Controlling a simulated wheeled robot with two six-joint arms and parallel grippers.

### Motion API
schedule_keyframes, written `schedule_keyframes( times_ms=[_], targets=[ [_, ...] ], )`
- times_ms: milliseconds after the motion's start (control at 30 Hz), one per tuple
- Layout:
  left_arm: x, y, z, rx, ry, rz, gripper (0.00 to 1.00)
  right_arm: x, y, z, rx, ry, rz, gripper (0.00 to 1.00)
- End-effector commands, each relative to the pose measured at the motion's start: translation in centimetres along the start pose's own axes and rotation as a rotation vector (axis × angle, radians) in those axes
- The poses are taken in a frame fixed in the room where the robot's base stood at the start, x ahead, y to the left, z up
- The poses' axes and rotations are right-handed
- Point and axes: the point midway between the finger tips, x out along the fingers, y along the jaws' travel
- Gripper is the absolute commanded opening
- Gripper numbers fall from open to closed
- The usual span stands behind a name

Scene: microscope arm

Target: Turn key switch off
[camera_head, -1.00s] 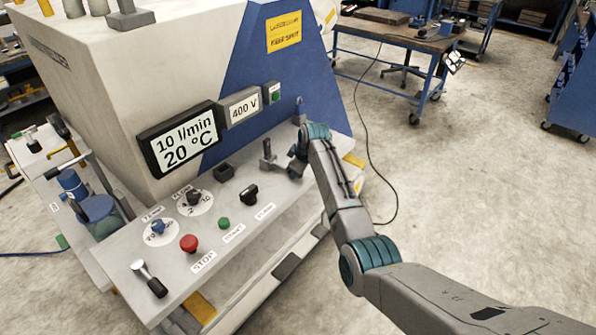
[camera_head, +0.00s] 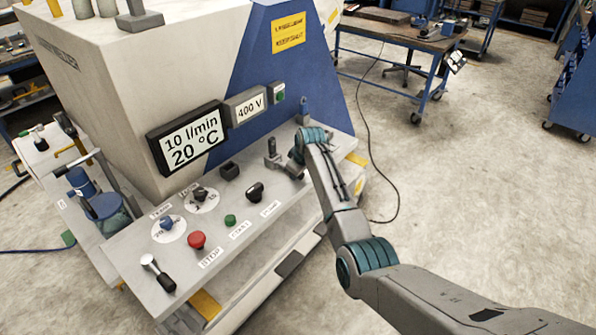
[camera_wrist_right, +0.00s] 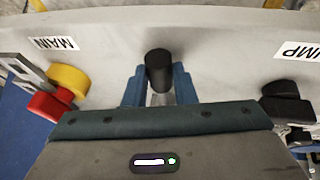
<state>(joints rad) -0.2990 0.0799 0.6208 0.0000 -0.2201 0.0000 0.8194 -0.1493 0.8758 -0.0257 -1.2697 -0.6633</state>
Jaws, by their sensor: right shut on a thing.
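The control panel (camera_head: 262,216) fills the middle of the head view. My right gripper (camera_wrist_right: 158,88) reaches its right part from the right; in the head view the arm covers much of the spot. In the right wrist view its two blue fingers stand on either side of a black upright cylinder (camera_wrist_right: 159,68), which I take for the key switch. It sits between the MAIN label (camera_wrist_right: 53,43) and the PUMP label (camera_wrist_right: 300,52). The fingers are closed on it. Its turned position cannot be read. My left gripper is not in view.
A red and yellow switch (camera_wrist_right: 62,88) is left of the fingers in the wrist view. A black pump knob (camera_head: 255,191), green button (camera_head: 230,221), red stop button (camera_head: 196,240) and lever (camera_head: 158,273) sit along the panel.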

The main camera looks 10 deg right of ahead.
Motion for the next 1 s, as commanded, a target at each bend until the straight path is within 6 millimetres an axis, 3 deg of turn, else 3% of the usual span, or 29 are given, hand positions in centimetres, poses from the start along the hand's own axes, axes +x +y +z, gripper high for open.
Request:
schedule_keyframes(
  times_ms=[100,133,200,233,667,1000],
  targets=[
    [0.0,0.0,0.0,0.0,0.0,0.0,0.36,-0.1,0.0,-0.1,0.002,0.002,-0.001,0.0],
    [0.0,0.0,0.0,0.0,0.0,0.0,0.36,-0.1,0.0,-0.1,0.002,0.002,-0.001,0.3],
    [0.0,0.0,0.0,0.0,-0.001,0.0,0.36,0.0,0.0,-0.1,0.001,0.002,-0.001,0.44],
    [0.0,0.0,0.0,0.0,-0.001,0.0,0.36,0.0,0.0,-0.1,0.001,0.002,-0.001,0.46],
    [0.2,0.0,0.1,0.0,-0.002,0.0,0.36,-0.8,0.0,0.0,0.0,0.002,0.0,0.46],
    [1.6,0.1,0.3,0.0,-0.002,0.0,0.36,-6.3,-0.1,0.0,0.0,0.005,0.002,0.46]
  ],
)
